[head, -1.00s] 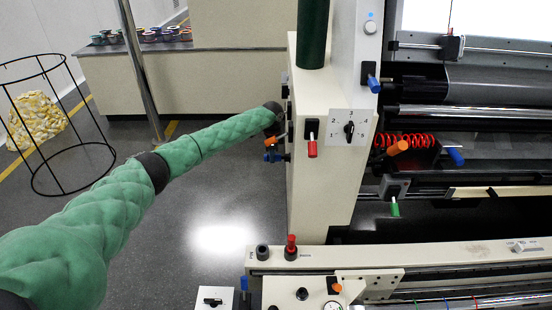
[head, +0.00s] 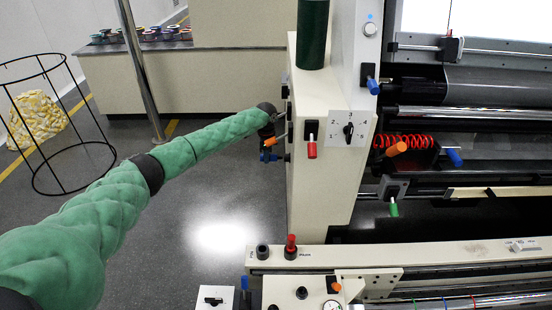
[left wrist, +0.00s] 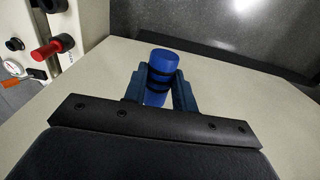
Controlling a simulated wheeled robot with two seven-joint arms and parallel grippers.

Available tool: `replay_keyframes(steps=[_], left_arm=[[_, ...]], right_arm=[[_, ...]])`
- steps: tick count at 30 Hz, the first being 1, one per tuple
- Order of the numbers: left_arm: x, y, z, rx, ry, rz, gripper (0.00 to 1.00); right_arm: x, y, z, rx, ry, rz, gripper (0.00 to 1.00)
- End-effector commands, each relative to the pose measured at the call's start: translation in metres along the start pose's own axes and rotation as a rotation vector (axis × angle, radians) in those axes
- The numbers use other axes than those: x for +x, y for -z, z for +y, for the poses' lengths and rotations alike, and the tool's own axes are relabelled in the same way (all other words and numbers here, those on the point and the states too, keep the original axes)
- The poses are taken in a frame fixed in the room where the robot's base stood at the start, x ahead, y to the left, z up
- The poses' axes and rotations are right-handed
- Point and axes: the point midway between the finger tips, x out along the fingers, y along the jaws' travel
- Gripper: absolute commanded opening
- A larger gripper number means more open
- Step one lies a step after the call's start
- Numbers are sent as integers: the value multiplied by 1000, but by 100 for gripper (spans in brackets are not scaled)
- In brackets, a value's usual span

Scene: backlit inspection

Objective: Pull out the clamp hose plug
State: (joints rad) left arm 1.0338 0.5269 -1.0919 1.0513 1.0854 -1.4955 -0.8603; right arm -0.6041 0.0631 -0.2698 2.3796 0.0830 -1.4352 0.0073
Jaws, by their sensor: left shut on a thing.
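My left gripper (head: 269,148) hangs at the end of the green-sleeved arm, just left of the cream machine housing, and is small and dark in the head view. In the left wrist view, its two dark blue fingers (left wrist: 161,84) are shut on a blue cylindrical plug (left wrist: 163,61) with dark rings around it. The plug's far end sticks out between the fingers. The cream housing panel (left wrist: 220,85) lies behind it. The head view is too small to tell whether the plug still touches the housing. My right gripper is not in view.
The cream housing (head: 308,185) carries a red-handled switch (head: 312,148) and a rotary dial (head: 349,130). A metal pole (head: 140,70) and a wire basket frame (head: 50,125) stand to the left. A machine bed (head: 420,255) runs along the front.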

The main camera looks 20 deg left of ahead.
Motion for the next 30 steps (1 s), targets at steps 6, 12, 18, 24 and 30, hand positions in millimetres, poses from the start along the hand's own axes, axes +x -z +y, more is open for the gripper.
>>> replay_keyframes(steps=[6,12,18,24,30], left_arm=[[-1,-6,0,-1,0,0,0],[-1,-10,0,-1,0,0,0],[-1,-15,0,0,1,0,0],[-1,-19,0,0,1,0,0],[-1,-19,0,0,1,0,0]], right_arm=[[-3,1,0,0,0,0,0],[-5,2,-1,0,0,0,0],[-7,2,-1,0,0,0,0],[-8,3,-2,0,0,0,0],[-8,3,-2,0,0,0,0]])
